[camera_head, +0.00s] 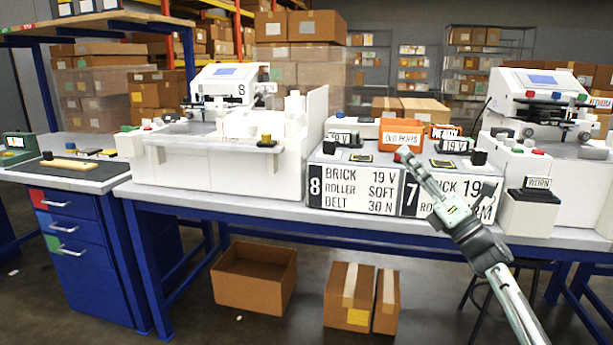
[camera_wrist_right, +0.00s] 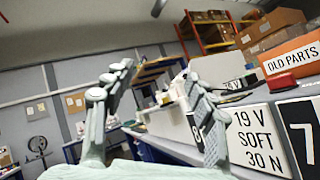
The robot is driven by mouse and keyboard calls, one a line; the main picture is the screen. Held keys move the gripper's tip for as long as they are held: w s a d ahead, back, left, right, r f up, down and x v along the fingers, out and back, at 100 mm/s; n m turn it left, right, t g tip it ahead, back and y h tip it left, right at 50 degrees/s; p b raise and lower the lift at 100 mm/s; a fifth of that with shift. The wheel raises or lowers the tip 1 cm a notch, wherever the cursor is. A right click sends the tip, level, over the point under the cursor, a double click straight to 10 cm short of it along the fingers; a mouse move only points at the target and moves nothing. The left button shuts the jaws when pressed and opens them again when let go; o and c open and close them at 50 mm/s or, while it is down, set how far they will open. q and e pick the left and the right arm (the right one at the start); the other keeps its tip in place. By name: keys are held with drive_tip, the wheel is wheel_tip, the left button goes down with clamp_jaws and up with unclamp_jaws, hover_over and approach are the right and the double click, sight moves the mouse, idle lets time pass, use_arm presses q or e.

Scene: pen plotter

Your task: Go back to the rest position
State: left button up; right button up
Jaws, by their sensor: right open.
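My right gripper (camera_head: 447,170) reaches in from the lower right of the head view. It is in front of the placard with a big 7 (camera_head: 411,192) and covers part of its text. In the right wrist view its two fingers (camera_wrist_right: 158,75) stand apart with nothing between them. It is open and empty. I cannot tell how far the fingers are from the placard. My left gripper is in neither view.
The workbench (camera_head: 270,208) carries a white machine marked 8 (camera_head: 220,85), a second machine at right (camera_head: 541,82) and an orange OLD PARTS bin (camera_head: 401,136). A placard reads 8 (camera_head: 345,188). An open carton (camera_head: 255,283) stands on the floor below.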

drive_tip(key=w+d+f+m+t+h, duration=0.35)
drive_tip(key=w+d+m+h, duration=0.4)
drive_tip(key=m+h, duration=0.7)
drive_tip(key=s+d+f+m+g+h, duration=0.1)
drive_tip(key=d+f+m+g+h, duration=0.2)
drive_tip(key=d+f+m+g, duration=0.55)
drive_tip(key=s+d+f+m+g+h, duration=0.2)
drive_tip(key=d+f+m+g, duration=0.1)
drive_tip(key=f+m, duration=0.95)
drive_tip(key=s+a+f+g+y, duration=0.1)
drive_tip(key=s+a+f+g, duration=0.15)
drive_tip(key=s+f, duration=0.95)
drive_tip(key=s+a+f+g, duration=0.2)
drive_tip(key=s+a+f, duration=0.2)
drive_tip(key=s+f, duration=0.75)
drive_tip(key=s+a+f+g, duration=0.2)
drive_tip(key=s+a+f, duration=0.1)
drive_tip(key=s+f, duration=0.6)
drive_tip(key=s+a+f+n+g+y, duration=0.1)
drive_tip(key=s+a+f+g, duration=0.1)
drive_tip(key=s+f, duration=0.8)
drive_tip(key=s+a, duration=0.1)
drive_tip(key=s, duration=0.6)
drive_tip(key=shift+s+a+f+g, duration=0.15)
drive_tip(key=shift+s+f+g, duration=0.15)
drive_tip(key=shift+s+g, duration=0.1)
drive_tip(key=shift+y, duration=0.25)
